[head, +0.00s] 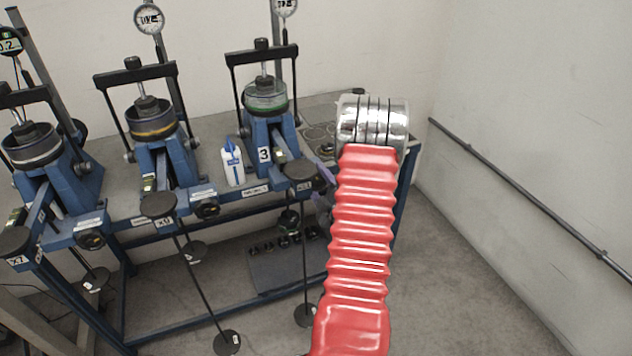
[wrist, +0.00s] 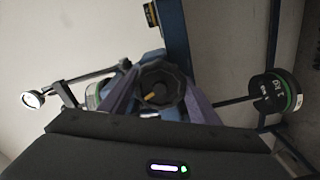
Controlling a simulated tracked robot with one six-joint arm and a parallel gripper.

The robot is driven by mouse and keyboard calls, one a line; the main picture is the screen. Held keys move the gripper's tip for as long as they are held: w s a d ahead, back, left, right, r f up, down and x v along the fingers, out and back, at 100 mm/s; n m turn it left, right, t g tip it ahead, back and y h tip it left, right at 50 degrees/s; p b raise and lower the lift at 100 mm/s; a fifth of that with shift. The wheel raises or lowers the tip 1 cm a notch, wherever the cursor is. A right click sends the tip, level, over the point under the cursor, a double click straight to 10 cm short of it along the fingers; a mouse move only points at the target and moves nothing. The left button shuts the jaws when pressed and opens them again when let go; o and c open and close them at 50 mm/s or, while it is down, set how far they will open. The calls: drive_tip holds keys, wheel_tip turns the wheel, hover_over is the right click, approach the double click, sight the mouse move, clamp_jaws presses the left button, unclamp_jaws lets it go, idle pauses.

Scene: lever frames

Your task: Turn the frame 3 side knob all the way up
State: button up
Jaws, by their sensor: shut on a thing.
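Frame 3 (head: 264,154) is the rightmost blue lever frame in the head view, with a "3" label on its front. Its side knob (wrist: 165,82) is black and faceted, with a small yellow mark, in the middle of the wrist view. My gripper (wrist: 158,88) has one purple finger on each side of the knob and is shut on it. In the head view my red arm and silver wrist cover the knob. Purple finger parts (head: 324,204) show just left of the arm.
Two similar frames (head: 158,135) (head: 55,175) stand to the left. A white-and-blue bottle (head: 232,163) stands beside frame 3. Disc weights (head: 228,342) hang on rods in front of the bench. A wall rail (head: 520,190) runs along the right, with open floor before it.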

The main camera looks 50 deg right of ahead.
drive_tip(key=o, duration=1.4)
drive_tip(key=shift+d+f, duration=0.1)
drive_tip(key=shift+v, duration=3)
drive_tip(key=shift+s+a+n, duration=0.2)
drive_tip(key=shift+s+n, duration=0.05)
drive_tip(key=shift+n, duration=0.55)
drive_tip(key=s+n, duration=0.1)
drive_tip(key=n, duration=0.2)
drive_tip(key=s+a+n, duration=0.1)
drive_tip(key=n, duration=0.6)
drive_tip(key=shift+s+a, duration=0.35)
drive_tip(key=shift+s, duration=0.05)
